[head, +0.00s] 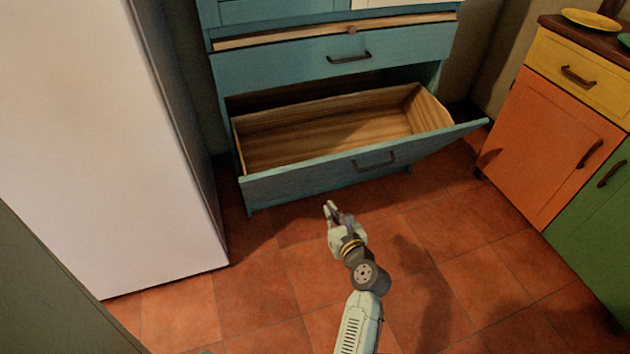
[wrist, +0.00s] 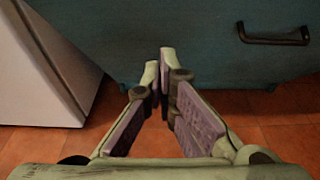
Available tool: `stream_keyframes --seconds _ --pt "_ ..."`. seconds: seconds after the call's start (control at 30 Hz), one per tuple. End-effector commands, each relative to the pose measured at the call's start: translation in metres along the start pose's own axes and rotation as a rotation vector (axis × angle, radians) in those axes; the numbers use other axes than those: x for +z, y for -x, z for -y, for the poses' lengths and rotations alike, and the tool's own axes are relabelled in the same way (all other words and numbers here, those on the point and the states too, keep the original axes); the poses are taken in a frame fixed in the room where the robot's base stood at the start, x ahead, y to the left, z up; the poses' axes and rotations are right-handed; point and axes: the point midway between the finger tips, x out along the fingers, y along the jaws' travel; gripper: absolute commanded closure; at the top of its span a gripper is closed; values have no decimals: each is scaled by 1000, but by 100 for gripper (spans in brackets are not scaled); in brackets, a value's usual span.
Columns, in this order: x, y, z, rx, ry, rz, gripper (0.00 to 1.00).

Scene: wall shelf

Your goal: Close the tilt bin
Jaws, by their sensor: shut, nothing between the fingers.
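The tilt bin (head: 300,174) is the lowest front of the blue cabinet. It is tipped outward and open, and its bare wooden inside shows no contents. A dark handle (head: 375,162) sits on its front; the handle also shows in the wrist view (wrist: 273,39) at the upper right. My gripper (head: 331,208) is in front of the bin, left of the handle. Its fingers are together with nothing between them. In the wrist view my gripper (wrist: 159,72) points at the blue front panel (wrist: 190,30); whether it touches the panel I cannot tell.
A closed blue drawer (head: 300,68) is above the bin. A white fridge-like unit (head: 110,130) stands close on the left. Orange (head: 545,145) and green (head: 600,220) cabinets stand on the right. The tiled floor (head: 290,280) around my arm is clear.

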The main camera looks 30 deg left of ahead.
Motion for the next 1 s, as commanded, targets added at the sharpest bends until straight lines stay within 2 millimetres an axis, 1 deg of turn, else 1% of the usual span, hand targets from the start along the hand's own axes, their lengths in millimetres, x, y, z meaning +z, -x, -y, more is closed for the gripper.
stream_keyframes --seconds 0.17,0.4,0.5,0.57,0.7,0.83,1.0 --pt "3 -29 -1 4 5 2 100" --pt "3 -82 0 2 8 2 100" --pt "6 -100 -1 3 9 3 100" --pt "17 -106 0 1 11 4 100" --pt "27 -117 -1 0 8 4 100" --pt "31 -122 -1 1 8 3 100" --pt "31 -123 -1 0 7 3 100"
